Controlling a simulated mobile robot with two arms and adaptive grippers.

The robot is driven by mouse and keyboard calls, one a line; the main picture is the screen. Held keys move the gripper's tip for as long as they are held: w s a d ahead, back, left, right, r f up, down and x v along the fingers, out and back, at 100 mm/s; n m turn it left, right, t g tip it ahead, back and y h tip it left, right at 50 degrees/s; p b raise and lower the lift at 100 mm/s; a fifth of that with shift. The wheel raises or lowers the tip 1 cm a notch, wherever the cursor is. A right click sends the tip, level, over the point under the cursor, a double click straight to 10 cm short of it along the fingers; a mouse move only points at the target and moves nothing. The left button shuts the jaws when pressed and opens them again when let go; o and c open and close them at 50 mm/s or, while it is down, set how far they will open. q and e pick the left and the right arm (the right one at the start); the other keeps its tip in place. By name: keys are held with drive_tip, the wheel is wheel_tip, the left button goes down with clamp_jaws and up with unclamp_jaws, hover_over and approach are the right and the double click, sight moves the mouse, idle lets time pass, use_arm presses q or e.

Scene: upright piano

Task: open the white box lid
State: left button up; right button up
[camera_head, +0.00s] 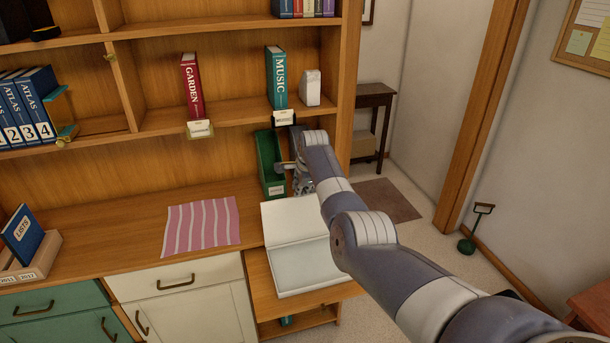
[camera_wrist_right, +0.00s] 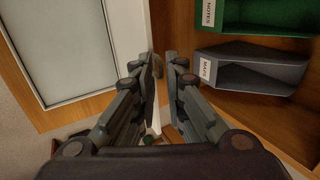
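The white box (camera_head: 305,268) lies on the wooden desk section at the lower middle of the head view. Its two pale panels meet along a crosswise line. In the wrist view a white-rimmed grey panel (camera_wrist_right: 75,45) fills the upper left. My right gripper (camera_head: 303,188) is at the back of the white box, by the file holders. In the wrist view, my right fingertips (camera_wrist_right: 162,58) have a narrow gap, with nothing clearly held. They are just right of the panel's edge. My left gripper is not in view.
A green file holder (camera_head: 268,160) and a grey file holder (camera_wrist_right: 250,70) stand close to my right gripper. A pink striped cloth (camera_head: 202,226) lies left of the box. Shelves with books are above. Open floor (camera_head: 420,250) is at right.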

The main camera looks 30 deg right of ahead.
drive_tip(key=v, duration=1)
drive_tip(key=shift+s+r, duration=0.2)
drive_tip(key=shift+a, duration=0.1)
